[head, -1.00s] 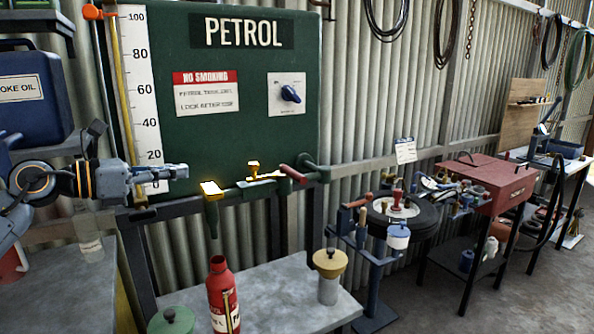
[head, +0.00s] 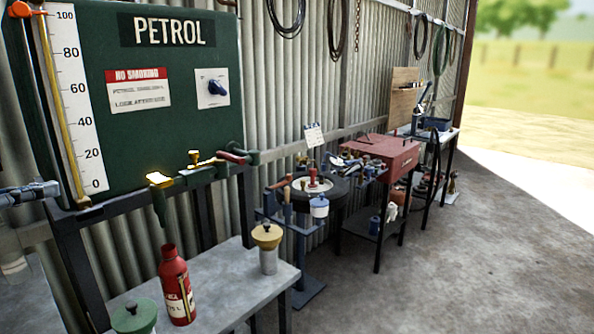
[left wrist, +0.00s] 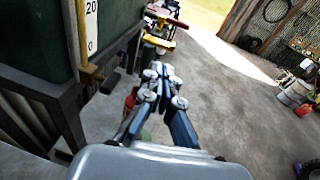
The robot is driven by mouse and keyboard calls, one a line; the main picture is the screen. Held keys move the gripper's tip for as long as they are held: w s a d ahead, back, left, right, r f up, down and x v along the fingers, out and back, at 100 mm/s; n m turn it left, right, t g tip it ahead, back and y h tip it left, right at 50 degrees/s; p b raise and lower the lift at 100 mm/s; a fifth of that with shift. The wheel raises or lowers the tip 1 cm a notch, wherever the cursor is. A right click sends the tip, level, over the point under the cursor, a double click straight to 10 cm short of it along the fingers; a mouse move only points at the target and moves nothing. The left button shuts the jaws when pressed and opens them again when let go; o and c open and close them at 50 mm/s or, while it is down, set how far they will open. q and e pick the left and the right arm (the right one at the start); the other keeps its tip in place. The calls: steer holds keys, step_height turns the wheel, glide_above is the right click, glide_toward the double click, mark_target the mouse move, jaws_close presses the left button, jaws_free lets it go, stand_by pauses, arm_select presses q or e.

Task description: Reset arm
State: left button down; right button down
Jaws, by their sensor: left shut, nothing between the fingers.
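My left gripper (head: 32,192) is at the left edge of the head view, in front of the green petrol tank (head: 105,165). It is shut and empty, and most of its arm is out of the picture. In the left wrist view the shut fingers (left wrist: 160,75) point ahead over the concrete floor. The tank's pipe with yellow handles (head: 195,170) is to the right of the gripper and apart from it in the head view. My right gripper is in neither view.
A grey table (head: 225,282) below the tank holds a red bottle (head: 174,285), a yellow-lidded jar (head: 267,250) and a green-lidded container (head: 133,318). A stand with a round top (head: 318,188) and a red cabinet (head: 385,155) line the wall. Open concrete floor (head: 440,260) lies at the right.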

arm_select(q)
steer(key=s+d+f+n+t+y, duration=0.15)
steer(key=f+n+y, duration=0.55)
steer(key=f+n, duration=0.85)
steer(key=s+d+f+n+t+y, duration=0.1)
steer(key=s+d+f+n+y, duration=0.35)
steer(key=f+n, duration=1.1)
steer(key=s+d+f+n+g, duration=0.5)
steer(key=s+f+n+g, duration=0.25)
steer(key=f, duration=0.35)
steer(key=s+d+f+n+g+h, duration=0.1)
steer(key=s+d+f+g+h, duration=0.15)
steer(key=s+d, duration=0.4)
steer(key=s+d+f+n+g+h, duration=0.1)
steer(key=s+d+f+g, duration=0.3)
steer(key=s, duration=0.4)
steer(key=s+a+f+x, duration=0.1)
steer(key=s+x, duration=0.2)
steer(key=x, duration=0.9)
steer(key=s+x, duration=0.2)
steer(key=x, duration=1)
steer(key=s+a+f+g, duration=0.1)
steer(key=s+a+f, duration=0.1)
steer(key=s+f, duration=1.5)
steer(key=shift+s+a+y, duration=0.3)
steer(key=shift+s, duration=0.15)
